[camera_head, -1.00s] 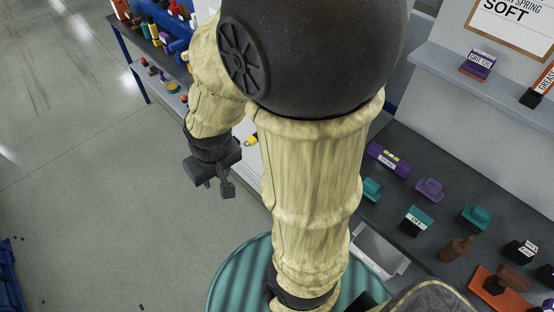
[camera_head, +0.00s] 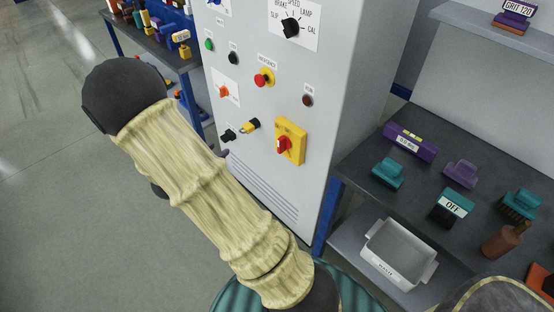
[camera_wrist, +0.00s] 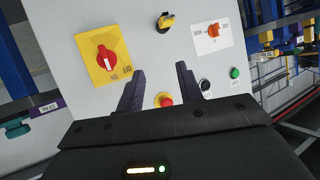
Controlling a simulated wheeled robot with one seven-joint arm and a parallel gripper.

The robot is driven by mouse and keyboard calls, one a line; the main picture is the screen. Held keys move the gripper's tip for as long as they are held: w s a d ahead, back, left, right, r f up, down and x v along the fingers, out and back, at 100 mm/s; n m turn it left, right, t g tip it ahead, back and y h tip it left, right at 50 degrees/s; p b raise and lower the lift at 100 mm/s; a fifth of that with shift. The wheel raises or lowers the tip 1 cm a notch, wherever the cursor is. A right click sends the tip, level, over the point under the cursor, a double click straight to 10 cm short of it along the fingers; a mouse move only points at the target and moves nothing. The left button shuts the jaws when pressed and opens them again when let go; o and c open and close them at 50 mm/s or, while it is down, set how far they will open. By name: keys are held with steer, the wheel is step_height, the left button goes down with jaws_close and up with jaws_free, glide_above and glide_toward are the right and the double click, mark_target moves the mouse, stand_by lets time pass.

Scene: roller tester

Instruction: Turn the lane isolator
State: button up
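The isolator is a red rotary handle (camera_head: 284,144) on a yellow plate (camera_head: 298,130), low on the front of the grey cabinet. In the wrist view the red handle (camera_wrist: 107,58) sits upper left on its yellow plate, with ON and OFF lettering along the plate's lower edge in that view. The handle's white mark runs roughly up and down there. My gripper (camera_wrist: 160,85) shows two dark purple fingers spread apart with nothing between them, to the right of the isolator and apart from it. In the head view my gripper is mostly hidden behind my arm.
The cabinet (camera_head: 350,80) also carries a red emergency button (camera_head: 263,78), a yellow padlock-like piece (camera_head: 250,126), an orange knob (camera_head: 224,91) and a selector (camera_head: 291,28). A dark bench (camera_head: 390,205) with blocks and a white tray (camera_head: 400,250) stand right. Floor at left is clear.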

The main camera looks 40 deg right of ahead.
mark_target(278, 143)
steer(key=s+d+f+m+g+h+b, duration=0.1)
steer(key=s+f+m+g+h+b, duration=0.2)
steer(key=s+f+g+h+b, duration=0.1)
steer(key=s+f+g+h, duration=0.1)
steer(key=s+h, duration=0.1)
steer(key=shift+d+f+m+h+b, duration=0.2)
steer(key=shift+f+m+h+b, duration=0.15)
steer(key=shift+m+h, duration=0.05)
steer(key=shift+d, duration=0.1)
steer(key=d, duration=0.5)
steer(key=d+b, duration=0.1)
steer(key=d, duration=0.5)
steer(key=w+d, duration=0.1)
steer(key=d, duration=0.5)
steer(key=shift+w+d+b, duration=0.1)
steer(key=shift+d+b, duration=0.05)
steer(key=shift+b, duration=0.25)
steer(key=shift+c, duration=0.5)
jaws_close()
